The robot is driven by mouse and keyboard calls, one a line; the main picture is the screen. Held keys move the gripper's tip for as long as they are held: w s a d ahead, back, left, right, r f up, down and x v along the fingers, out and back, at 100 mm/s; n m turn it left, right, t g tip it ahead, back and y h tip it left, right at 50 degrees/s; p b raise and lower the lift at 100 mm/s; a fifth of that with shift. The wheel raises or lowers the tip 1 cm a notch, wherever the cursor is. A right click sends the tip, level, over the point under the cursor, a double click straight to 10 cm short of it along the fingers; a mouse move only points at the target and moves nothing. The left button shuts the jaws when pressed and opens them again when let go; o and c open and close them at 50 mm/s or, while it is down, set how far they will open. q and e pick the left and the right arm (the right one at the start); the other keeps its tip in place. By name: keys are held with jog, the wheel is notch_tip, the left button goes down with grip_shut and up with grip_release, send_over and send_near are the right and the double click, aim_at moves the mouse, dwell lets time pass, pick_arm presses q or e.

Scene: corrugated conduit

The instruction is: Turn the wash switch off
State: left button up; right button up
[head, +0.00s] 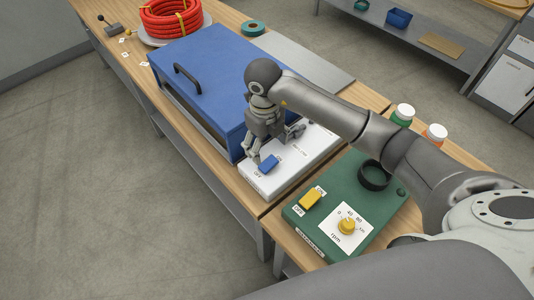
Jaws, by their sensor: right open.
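A white control box (295,160) sits on the bench beside a large blue box. On it is a blue rocker switch (268,163) with small labels at both ends; the nearer one seems to read OFF. I cannot make out the wash label or which end is pressed. My right gripper (277,147) is open and empty, just above and behind the blue switch, with one finger close to it. I cannot tell if it touches. My left gripper is not in view.
A green control box (372,228) with a yellow switch (311,199) and a yellow rpm knob (347,227) stands to the right. The blue lidded box (205,70) is close left. Bottles (403,115) stand behind my right arm. A red conduit coil (170,20) lies far left.

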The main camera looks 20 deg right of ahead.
jog(key=shift+a+r, duration=0.1)
jog(key=shift+r, duration=2.25)
jog(key=shift+s+f, duration=0.1)
